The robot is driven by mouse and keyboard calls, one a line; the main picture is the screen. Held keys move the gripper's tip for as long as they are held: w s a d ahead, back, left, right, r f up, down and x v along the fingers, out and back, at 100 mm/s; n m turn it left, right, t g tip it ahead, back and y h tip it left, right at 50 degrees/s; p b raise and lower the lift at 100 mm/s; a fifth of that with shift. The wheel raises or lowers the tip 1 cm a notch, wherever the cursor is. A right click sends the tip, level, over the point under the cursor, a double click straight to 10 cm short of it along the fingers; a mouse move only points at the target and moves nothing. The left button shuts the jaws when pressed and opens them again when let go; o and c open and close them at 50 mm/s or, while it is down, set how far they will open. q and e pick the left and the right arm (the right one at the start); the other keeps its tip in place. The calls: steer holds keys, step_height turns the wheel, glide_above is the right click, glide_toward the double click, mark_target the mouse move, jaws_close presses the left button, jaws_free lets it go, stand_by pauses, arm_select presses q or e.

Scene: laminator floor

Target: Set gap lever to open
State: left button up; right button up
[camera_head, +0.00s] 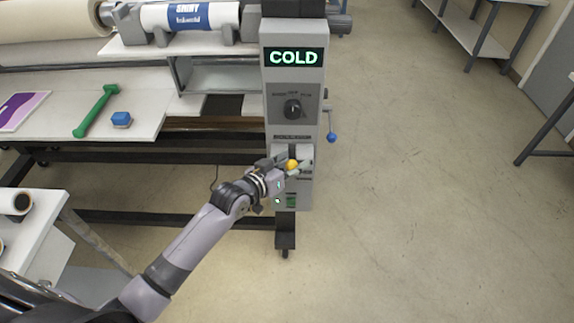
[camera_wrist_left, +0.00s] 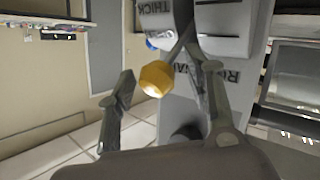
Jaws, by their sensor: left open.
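The gap lever's yellow knob (camera_head: 293,165) stands out from the lower front of the grey control column (camera_head: 312,100). In the left wrist view the yellow faceted knob (camera_wrist_left: 156,79) shows between the fingers, nearer the left one. My left gripper (camera_head: 287,167) is at the knob, and it also shows in the left wrist view (camera_wrist_left: 170,72) with its fingers apart. I cannot tell whether a finger touches the knob. The lever's shaft and slot are partly hidden. A label reading THICK (camera_wrist_left: 178,10) is visible. My right gripper is in neither view.
Above are a dark rotary knob (camera_head: 292,109) and a COLD display (camera_head: 295,57). A blue-knobbed lever (camera_head: 332,137) sticks out on the column's right side.

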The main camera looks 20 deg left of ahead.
arm_select(q)
steer(key=v, duration=1.1)
steer(key=shift+s+a+r, duration=0.15)
steer(key=shift+s+a, duration=0.05)
steer(key=shift+s, duration=0.05)
steer(key=s+a+f+g+y+b, duration=0.1)
steer(key=s+a+f+g, duration=0.15)
steer(key=f, duration=0.95)
steer(key=s+a+f+n+g+y+b, duration=0.1)
steer(key=s+a+f+y+b, duration=0.15)
steer(key=f, duration=0.95)
steer(key=s+a+f+g+y, duration=0.15)
steer(key=s+f, duration=0.25)
steer(key=f, duration=0.8)
steer(key=s+d+f+g+b, duration=0.1)
steer(key=s+f+g, duration=0.1)
steer(key=s+f, duration=0.6)
steer(key=s+d+f+m+g+b, duration=0.1)
steer(key=s+f+g, duration=0.2)
steer(key=s+f, duration=0.5)
steer(key=s+d+f+m+g+b, duration=0.1)
steer(key=s+f, duration=0.7)
steer(key=s, duration=0.8)
steer(key=shift+s+g+b, duration=0.25)
steer(key=shift+g+b, duration=0.1)
steer(key=shift+g, duration=0.45)
steer(key=shift+d, duration=0.1)
